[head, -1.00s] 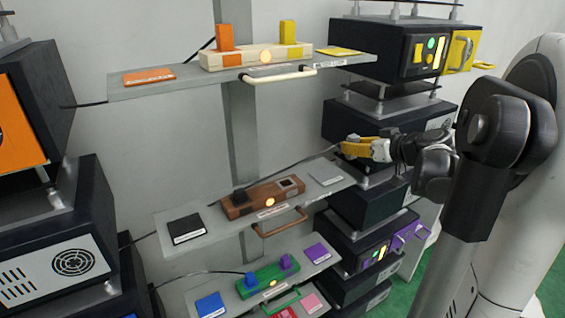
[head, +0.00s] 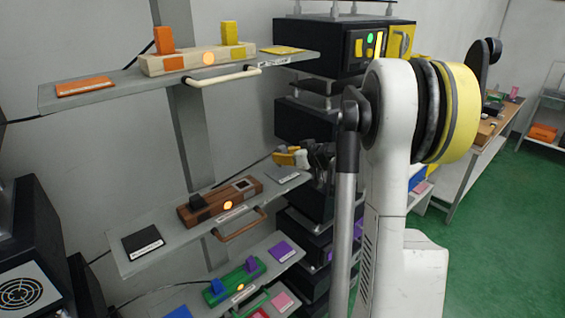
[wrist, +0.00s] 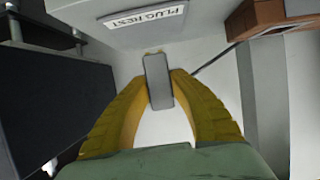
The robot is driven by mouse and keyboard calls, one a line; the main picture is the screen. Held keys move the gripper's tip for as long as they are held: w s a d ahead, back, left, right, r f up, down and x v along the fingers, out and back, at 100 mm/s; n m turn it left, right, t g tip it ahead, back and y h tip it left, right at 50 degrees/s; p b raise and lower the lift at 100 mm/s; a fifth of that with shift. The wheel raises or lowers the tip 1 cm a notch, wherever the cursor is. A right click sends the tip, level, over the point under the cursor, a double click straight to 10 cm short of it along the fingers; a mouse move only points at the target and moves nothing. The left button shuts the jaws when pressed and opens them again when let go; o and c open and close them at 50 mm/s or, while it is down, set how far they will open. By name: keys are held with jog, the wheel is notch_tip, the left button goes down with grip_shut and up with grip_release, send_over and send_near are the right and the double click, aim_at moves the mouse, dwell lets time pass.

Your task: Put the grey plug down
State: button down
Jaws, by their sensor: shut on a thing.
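My gripper (head: 288,157) shows in the head view with yellow fingers at the right end of the middle shelf, just behind and above the grey pad (head: 282,175). In the wrist view my gripper (wrist: 160,92) is shut on the grey plug (wrist: 158,75), a slim block between the two yellow fingertips. A white "PLUG REST" label (wrist: 145,17) lies ahead on a grey surface. The plug looks apart from that surface; the exact gap is unclear. In the head view the plug is hidden by the fingers or too small to tell.
The brown socket block (head: 208,208) on the middle shelf holds a black plug and has an empty-looking square socket. A black pad (head: 143,241) lies at the left. Dark cabinets (head: 305,120) stand close to the right. A shelf with orange and yellow plugs hangs above.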

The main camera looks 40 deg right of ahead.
notch_tip(320, 180, down, 3)
jog(key=shift+d+r, duration=0.15)
jog(key=c, duration=1.3)
grip_release()
jog(key=shift+o, duration=0.2)
